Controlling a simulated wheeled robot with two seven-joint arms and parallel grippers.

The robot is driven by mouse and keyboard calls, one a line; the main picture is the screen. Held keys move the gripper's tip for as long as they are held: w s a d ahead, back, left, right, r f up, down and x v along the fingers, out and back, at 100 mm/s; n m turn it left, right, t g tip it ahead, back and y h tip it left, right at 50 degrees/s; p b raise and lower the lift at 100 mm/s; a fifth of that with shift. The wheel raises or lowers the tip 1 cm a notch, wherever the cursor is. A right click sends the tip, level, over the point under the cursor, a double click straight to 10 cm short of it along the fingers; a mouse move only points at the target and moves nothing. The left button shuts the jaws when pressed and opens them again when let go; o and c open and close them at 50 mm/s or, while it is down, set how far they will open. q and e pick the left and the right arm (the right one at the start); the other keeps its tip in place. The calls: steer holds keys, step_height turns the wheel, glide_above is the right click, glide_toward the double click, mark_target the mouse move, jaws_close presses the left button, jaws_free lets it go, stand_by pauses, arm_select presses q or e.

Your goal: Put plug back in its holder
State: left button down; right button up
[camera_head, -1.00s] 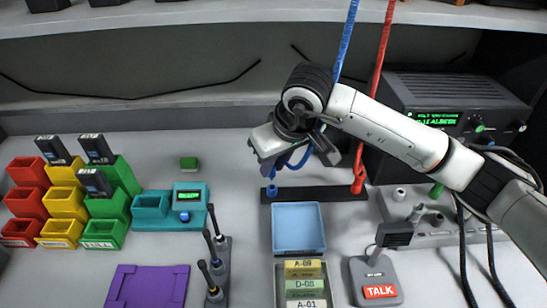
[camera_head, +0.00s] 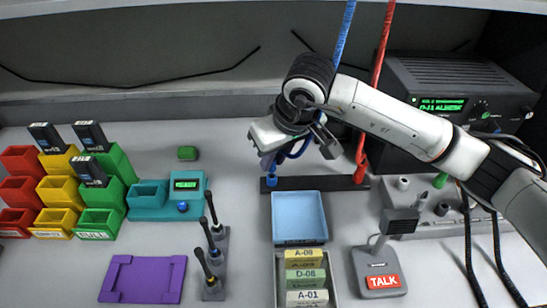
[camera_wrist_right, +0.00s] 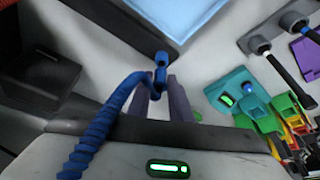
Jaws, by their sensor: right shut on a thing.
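My right gripper (camera_wrist_right: 161,95) is shut on the blue plug (camera_wrist_right: 159,82), which has a coiled blue cable. In the head view the gripper (camera_head: 270,164) is over the left end of a black holder bar (camera_head: 318,184), pointing down. A blue socket (camera_head: 271,183) sits on that end of the bar; it also shows in the wrist view (camera_wrist_right: 161,58), directly in line with the plug. Plug and socket look very close; whether they touch cannot be told. My left gripper is not in view.
A red plug with cable (camera_head: 360,172) stands at the bar's right end. A light blue tray (camera_head: 299,217) lies in front of the bar. A black radio (camera_head: 445,85) and a talk microphone (camera_head: 380,275) are at the right. Coloured bins (camera_head: 60,193) are at the left.

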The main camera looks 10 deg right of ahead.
stand_by(0.3)
steer(key=shift+f+b, duration=0.1)
steer(key=shift+b, duration=0.3)
stand_by(0.4)
steer(key=shift+b, duration=0.3)
steer(key=shift+f+b, duration=0.8)
steer(key=shift+b, duration=0.3)
stand_by(0.6)
steer(key=shift+f, duration=0.15)
stand_by(0.5)
steer(key=shift+f+b, duration=0.2)
steer(key=shift+b, duration=0.35)
